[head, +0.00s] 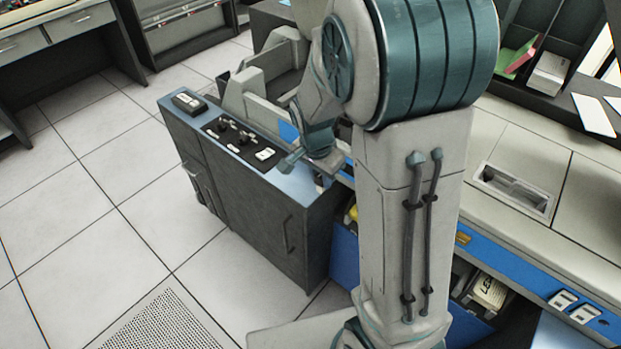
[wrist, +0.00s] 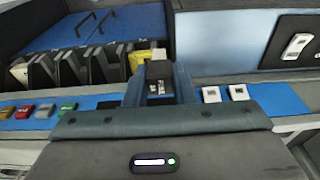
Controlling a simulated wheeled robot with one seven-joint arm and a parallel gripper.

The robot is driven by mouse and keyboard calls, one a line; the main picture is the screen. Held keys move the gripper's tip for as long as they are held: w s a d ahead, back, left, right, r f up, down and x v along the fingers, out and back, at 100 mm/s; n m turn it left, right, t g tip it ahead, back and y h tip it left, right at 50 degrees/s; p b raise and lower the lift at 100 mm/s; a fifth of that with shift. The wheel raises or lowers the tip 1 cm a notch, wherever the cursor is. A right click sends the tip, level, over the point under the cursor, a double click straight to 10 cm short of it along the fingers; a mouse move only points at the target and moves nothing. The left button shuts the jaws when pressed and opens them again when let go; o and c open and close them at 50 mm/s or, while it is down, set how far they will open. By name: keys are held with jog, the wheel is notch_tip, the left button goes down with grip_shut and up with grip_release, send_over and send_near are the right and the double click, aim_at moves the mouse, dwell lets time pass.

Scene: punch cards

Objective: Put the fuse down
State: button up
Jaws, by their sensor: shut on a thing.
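My gripper (wrist: 158,86) is in the lower middle of the wrist view, its two blue-grey fingers shut on a small dark block with pale metal parts, which I take to be the fuse (wrist: 157,88). The fuse is partly hidden between the fingers. In the head view my gripper (head: 308,163) is beside the right end of a blue-topped cabinet (head: 282,184). The fuse cannot be made out there. Whether the fuse touches anything below it cannot be told.
Coloured buttons, including a red one (wrist: 24,112) and a green one (wrist: 67,107), line a blue strip left of my gripper. White switches (wrist: 211,94) are to its right. Black dividers (wrist: 95,68) stand behind. A black control panel (head: 237,139) tops the cabinet; the floor (head: 100,225) left is clear.

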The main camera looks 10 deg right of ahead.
jog(key=w+f, duration=0.2)
jog(key=w, duration=0.1)
jog(key=w+a+f, duration=0.1)
jog(key=shift+w, duration=0.35)
jog(key=shift+f, duration=1.9)
jog(key=shift+f, duration=0.15)
jog(key=o, duration=1)
